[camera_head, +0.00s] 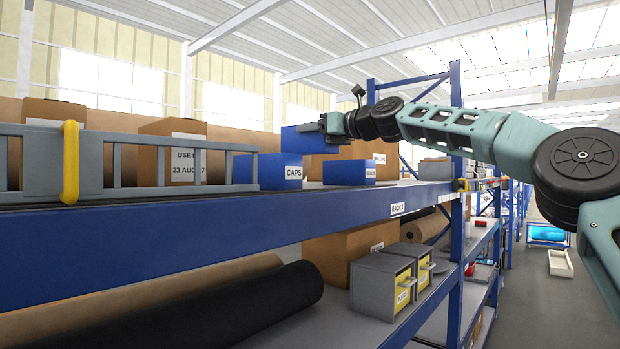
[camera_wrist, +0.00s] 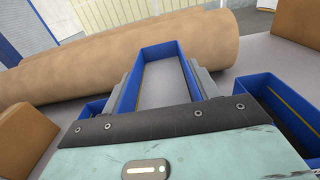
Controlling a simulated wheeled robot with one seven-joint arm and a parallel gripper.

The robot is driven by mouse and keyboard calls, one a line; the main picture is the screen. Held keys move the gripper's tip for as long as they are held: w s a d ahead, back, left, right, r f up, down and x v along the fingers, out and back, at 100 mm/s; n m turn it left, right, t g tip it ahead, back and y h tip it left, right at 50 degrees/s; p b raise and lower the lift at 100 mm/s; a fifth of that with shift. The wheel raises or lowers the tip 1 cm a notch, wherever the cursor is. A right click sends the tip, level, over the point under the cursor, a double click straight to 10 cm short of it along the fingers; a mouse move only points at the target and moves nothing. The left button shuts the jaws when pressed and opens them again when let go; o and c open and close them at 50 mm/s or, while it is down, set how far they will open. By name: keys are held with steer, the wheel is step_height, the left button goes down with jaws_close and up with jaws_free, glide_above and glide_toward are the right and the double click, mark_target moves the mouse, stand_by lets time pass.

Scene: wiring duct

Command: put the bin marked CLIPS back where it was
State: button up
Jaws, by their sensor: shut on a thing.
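My gripper (camera_head: 333,123) is shut on a blue bin (camera_head: 305,141), held above the upper shelf. Its label does not show, so I cannot read CLIPS on it. In the wrist view the held bin (camera_wrist: 172,48) sits between the two fingers of my gripper (camera_wrist: 163,74), its inside looking grey and empty. A blue bin marked CAPS (camera_head: 281,170) stands on the shelf below and left of it. Another blue bin (camera_head: 349,172), its small label unclear, stands to the right. Blue bins also show at left (camera_wrist: 91,108) and right (camera_wrist: 262,86) in the wrist view.
A large brown roll (camera_wrist: 110,62) lies behind the held bin. Cardboard boxes (camera_head: 172,150) stand on the shelf. A blue upright (camera_head: 456,125) stands to the right.

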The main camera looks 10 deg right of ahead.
step_height(320, 180, down, 8)
steer(key=shift+s+f+p, duration=0.15)
steer(key=shift+p, duration=0.55)
steer(key=shift+f, duration=0.15)
steer(key=o, duration=1.2)
steer(key=shift+c, duration=0.2)
steer(key=shift+s+d+b, duration=0.2)
steer(key=shift+d+b, duration=0.05)
steer(key=shift+b, duration=0.1)
steer(key=b+v, duration=0.6)
steer(key=v, duration=0.3)
steer(key=shift+s+d, duration=0.25)
steer(key=shift+s, duration=0.05)
steer(key=shift+b+v, duration=0.35)
steer(key=shift+v, duration=0.45)
